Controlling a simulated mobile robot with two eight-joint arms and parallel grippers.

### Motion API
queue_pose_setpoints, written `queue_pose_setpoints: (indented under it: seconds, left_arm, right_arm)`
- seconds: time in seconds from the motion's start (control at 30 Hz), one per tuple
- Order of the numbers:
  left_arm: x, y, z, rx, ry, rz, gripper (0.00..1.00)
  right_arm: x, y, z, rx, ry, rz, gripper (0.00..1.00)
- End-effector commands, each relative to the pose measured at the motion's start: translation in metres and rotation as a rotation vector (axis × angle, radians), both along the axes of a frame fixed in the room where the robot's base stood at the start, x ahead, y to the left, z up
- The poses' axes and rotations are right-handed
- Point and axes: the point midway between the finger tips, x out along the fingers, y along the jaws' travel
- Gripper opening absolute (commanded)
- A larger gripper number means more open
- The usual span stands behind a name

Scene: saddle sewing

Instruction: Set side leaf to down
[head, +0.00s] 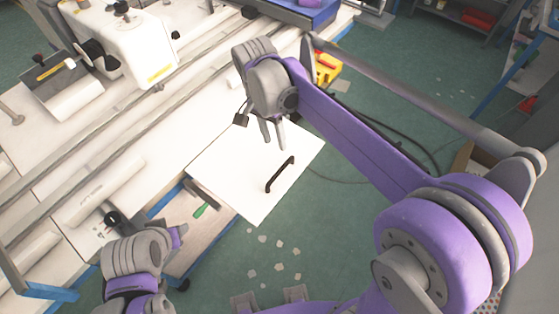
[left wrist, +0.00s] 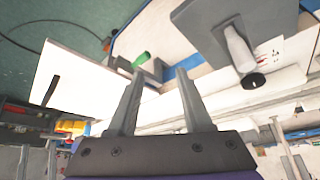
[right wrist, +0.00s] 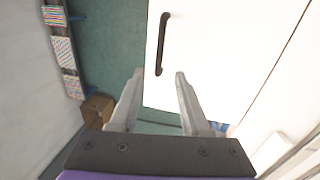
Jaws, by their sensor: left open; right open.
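The side leaf (head: 235,165) is a white panel with a black bar handle (head: 280,174). It sticks out from the long white table over the floor and looks roughly level with the top. My right gripper (head: 274,146) is open and empty above the leaf, on the far side of the handle. In the right wrist view the handle (right wrist: 161,45) lies ahead of the open fingers (right wrist: 159,74), apart from them. My left gripper (left wrist: 160,75) is open and empty near the table's front; the leaf (left wrist: 85,88) shows to its left. The leaf's support is hidden.
A lower wooden shelf (head: 185,240) with a green-handled tool (head: 200,210) is left of the leaf. A white sewing machine (head: 120,40) and long rails fill the table. Scraps (head: 280,252) lie on the green floor. A yellow box (head: 327,68) stands beyond the leaf.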

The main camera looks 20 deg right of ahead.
Motion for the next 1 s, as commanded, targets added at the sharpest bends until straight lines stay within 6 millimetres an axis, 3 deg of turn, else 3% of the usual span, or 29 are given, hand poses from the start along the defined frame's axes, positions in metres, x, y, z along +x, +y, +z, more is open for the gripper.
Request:
queue_pose_setpoints:
  seconds: [0.17, 0.7, 1.0]
  left_arm:
    - [0.0, 0.0, -0.001, 0.0, 0.001, 0.0, 0.5]
    - [-0.003, 0.0, -0.007, 0.0, 0.006, 0.0, 0.5]
    - [-0.003, 0.0, -0.008, 0.0, 0.006, 0.0, 0.5]
  right_arm:
    - [0.002, 0.001, -0.009, -0.01, 0.011, -0.024, 0.47]
    - [-0.012, -0.01, -0.096, -0.009, 0.01, -0.021, 0.47]
    - [-0.014, -0.011, -0.106, -0.009, 0.01, -0.021, 0.47]
